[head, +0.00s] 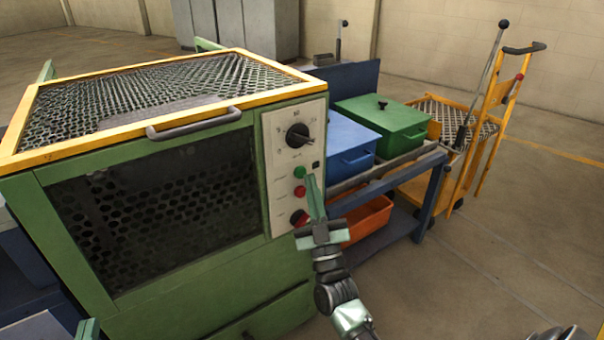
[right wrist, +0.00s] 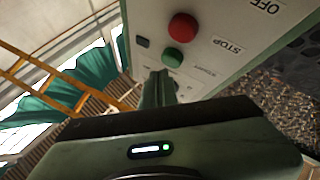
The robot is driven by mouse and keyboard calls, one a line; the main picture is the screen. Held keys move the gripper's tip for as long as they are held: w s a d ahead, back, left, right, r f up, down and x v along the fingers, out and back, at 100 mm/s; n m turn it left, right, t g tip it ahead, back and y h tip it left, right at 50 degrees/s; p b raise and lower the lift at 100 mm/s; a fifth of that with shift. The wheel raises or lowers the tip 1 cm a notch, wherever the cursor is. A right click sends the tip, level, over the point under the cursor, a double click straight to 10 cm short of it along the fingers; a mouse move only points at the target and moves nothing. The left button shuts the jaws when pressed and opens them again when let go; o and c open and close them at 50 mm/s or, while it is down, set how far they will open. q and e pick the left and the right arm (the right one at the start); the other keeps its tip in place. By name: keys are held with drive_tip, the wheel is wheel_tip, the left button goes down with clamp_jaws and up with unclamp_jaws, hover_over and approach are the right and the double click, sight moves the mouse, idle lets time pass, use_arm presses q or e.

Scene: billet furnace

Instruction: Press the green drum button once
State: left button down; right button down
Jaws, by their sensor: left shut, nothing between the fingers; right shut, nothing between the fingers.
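The green drum button (head: 299,172) sits on the pale control panel on the right of the green furnace's front. It also shows in the right wrist view (right wrist: 173,57), beside a red button (right wrist: 183,27). My right gripper (head: 311,180) is shut and empty, its fingertips pointing up just right of the panel's buttons. In the right wrist view the fingertips (right wrist: 158,82) are close to the green button, with a small gap showing. My left gripper (head: 88,328) is only partly in view at the bottom left edge, shut and empty.
The panel also carries a dial (head: 298,135), a red button (head: 300,191) and a lower red-and-black knob (head: 298,217). A blue bench with a blue box (head: 345,135) and green box (head: 385,125) stands to the right. A yellow trolley (head: 497,90) is beyond; floor at right is clear.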

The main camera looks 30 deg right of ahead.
drive_tip(key=shift+w, duration=0.35)
drive_tip(key=shift+w, duration=0.1)
idle(0.3)
